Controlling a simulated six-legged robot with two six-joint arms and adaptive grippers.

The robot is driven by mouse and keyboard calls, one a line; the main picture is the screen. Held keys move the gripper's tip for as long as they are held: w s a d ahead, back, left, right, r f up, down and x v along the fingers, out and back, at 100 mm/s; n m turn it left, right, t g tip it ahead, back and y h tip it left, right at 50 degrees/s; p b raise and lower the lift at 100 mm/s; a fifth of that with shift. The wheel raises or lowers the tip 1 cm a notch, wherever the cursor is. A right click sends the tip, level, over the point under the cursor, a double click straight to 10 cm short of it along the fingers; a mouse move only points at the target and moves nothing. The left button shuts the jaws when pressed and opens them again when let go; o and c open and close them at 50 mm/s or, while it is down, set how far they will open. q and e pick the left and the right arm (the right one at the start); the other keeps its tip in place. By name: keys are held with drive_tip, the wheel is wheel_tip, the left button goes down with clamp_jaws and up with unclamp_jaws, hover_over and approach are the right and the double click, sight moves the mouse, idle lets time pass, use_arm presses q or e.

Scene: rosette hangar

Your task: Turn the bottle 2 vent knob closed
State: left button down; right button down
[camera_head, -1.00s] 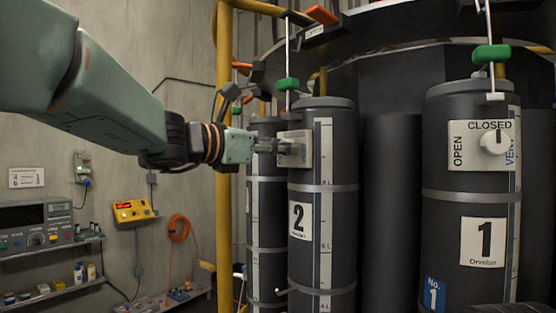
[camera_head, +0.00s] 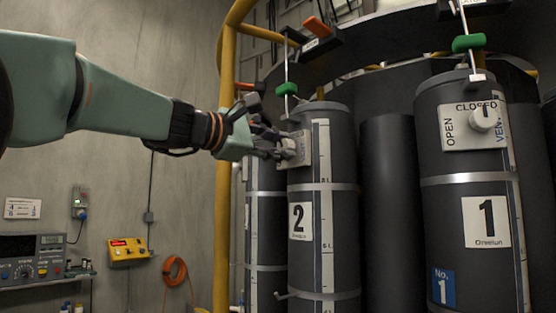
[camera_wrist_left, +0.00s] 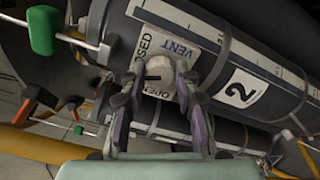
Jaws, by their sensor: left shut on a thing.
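Bottle 2 (camera_head: 307,258) is a dark upright cylinder with a white "2" label, and it also shows in the left wrist view (camera_wrist_left: 222,62). Its vent plate (camera_head: 303,150) is near the top. A dark mark on the knob points toward the picture's left, between CLOSED and OPEN. My left gripper (camera_head: 284,147) is at the plate, its fingers (camera_wrist_left: 158,98) shut on the knob from both sides. My right gripper is not in view.
Bottle 1 (camera_head: 465,190) stands to the right with its own vent plate and knob (camera_head: 483,119). A yellow post (camera_head: 226,190) rises just left of bottle 2. A green handle (camera_head: 287,89) hangs above bottle 2. Wall instruments (camera_head: 32,258) are at the lower left.

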use_arm(q)
drive_tip(key=m+b, duration=0.2)
drive_tip(key=m, duration=0.2)
drive_tip(key=shift+f+m+b, duration=0.15)
drive_tip(key=shift+m+b, duration=0.15)
drive_tip(key=shift+m, duration=0.1)
idle(0.4)
drive_tip(key=c, duration=1.3)
unclamp_jaws()
drive_tip(key=o, duration=0.3)
drive_tip(key=shift+s, duration=0.2)
drive_tip(key=shift+w, duration=0.15)
drive_tip(key=v, duration=0.7)
drive_tip(key=shift+s+a, duration=0.15)
drive_tip(key=shift+s, duration=0.1)
